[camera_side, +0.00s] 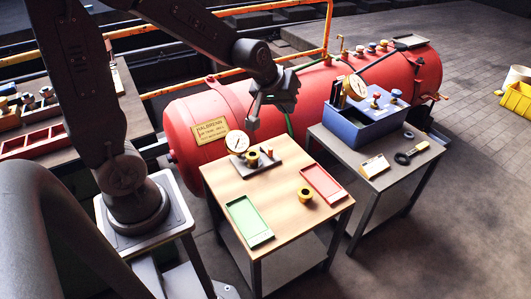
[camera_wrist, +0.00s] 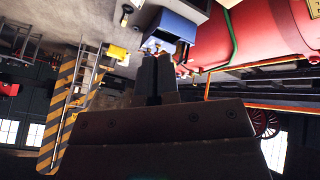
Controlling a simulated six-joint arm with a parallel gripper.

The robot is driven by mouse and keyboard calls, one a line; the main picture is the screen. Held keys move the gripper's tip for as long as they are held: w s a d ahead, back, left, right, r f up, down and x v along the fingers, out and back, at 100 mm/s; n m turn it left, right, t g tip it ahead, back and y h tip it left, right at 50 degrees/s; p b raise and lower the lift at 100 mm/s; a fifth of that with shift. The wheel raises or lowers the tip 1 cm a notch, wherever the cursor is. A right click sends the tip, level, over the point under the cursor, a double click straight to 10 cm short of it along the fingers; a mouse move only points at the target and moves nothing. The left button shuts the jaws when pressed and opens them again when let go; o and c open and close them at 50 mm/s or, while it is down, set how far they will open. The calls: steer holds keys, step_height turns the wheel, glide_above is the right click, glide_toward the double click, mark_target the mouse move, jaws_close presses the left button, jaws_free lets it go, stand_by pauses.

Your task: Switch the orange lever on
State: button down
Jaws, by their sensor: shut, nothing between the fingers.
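I cannot pick out an orange lever for certain in either view. In the side view, a grey plate (camera_side: 262,169) with brass fittings (camera_side: 252,159) lies at the back of the wooden table (camera_side: 285,210), beside a white-faced gauge (camera_side: 237,142). My gripper (camera_side: 288,93) is raised above and behind this table, in front of the red boiler, touching nothing that I can see. In the wrist view its dark fingers (camera_wrist: 157,68) are together and empty, with the blue bin (camera_wrist: 174,25) beyond their tips.
The blue bin stands on a grey side table (camera_side: 372,150). The red boiler (camera_side: 210,105) and a yellow rail (camera_side: 215,80) lie behind.

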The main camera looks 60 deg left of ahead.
steer(key=w+a+f+n+y, duration=0.1)
steer(key=w+a+f+n, duration=0.25)
steer(key=f, duration=0.25)
steer(key=w+a+f+n+y, duration=0.1)
steer(key=w+a+f+n, duration=0.1)
steer(key=a+f, duration=0.4)
steer(key=s+a+f+n+y, duration=0.1)
steer(key=a+f, duration=0.3)
steer(key=f, duration=0.4)
steer(key=s+a+f+n+g+y, duration=0.1)
steer(key=a+f+n, duration=0.3)
steer(key=f, duration=0.4)
steer(key=shift+f+g+y, duration=0.3)
steer(key=shift+y, duration=0.1)
steer(key=shift+s+n, duration=0.1)
steer(key=shift+n, duration=0.15)
glide_toward(267, 154)
steer(key=x, duration=0.4)
steer(key=shift+a+f, duration=0.1)
steer(key=shift+f, duration=0.25)
